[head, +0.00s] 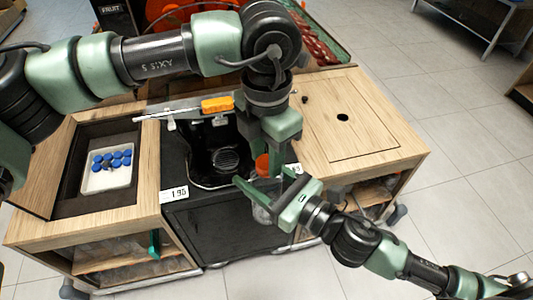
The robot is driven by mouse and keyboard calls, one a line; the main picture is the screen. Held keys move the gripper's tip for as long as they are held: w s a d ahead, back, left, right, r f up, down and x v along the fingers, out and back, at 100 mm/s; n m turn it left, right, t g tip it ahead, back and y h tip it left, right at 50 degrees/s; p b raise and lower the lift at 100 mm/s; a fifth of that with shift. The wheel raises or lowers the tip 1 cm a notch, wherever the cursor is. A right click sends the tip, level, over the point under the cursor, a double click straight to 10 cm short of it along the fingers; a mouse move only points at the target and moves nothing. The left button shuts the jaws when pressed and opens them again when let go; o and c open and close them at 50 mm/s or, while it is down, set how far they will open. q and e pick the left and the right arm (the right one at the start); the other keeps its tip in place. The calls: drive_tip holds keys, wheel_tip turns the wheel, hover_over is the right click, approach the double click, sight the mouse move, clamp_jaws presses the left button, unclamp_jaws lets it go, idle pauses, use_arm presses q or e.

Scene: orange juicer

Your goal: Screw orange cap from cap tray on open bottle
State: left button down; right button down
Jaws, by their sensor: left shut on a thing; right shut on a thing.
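An orange cap (263,165) is between the fingers of my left gripper (266,160), which points down from above near the middle of the head view and is shut on it. My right gripper (262,190) comes in from the lower right, directly below the cap, and is shut on a clear bottle (263,213). The bottle is partly hidden behind the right gripper. The cap is at the bottle's top; whether it touches the neck cannot be told. The white cap tray (95,184) at the left holds several blue caps (112,159).
The juicer (216,160) stands behind the grippers, with an orange part (216,105) on top. A wooden counter (345,115) with a dark hole is at the right. Price labels (174,194) sit along the front edge. Grey floor lies open in front.

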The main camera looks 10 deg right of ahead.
use_arm(q)
drive_tip(key=m, duration=0.6)
drive_tip(key=shift+m, duration=0.4)
drive_tip(key=m, duration=0.7)
drive_tip(key=shift+m, duration=0.4)
drive_tip(key=c, duration=0.9)
unclamp_jaws()
wheel_tip(320, 180, up, 12)
drive_tip(key=shift+f, duration=0.1)
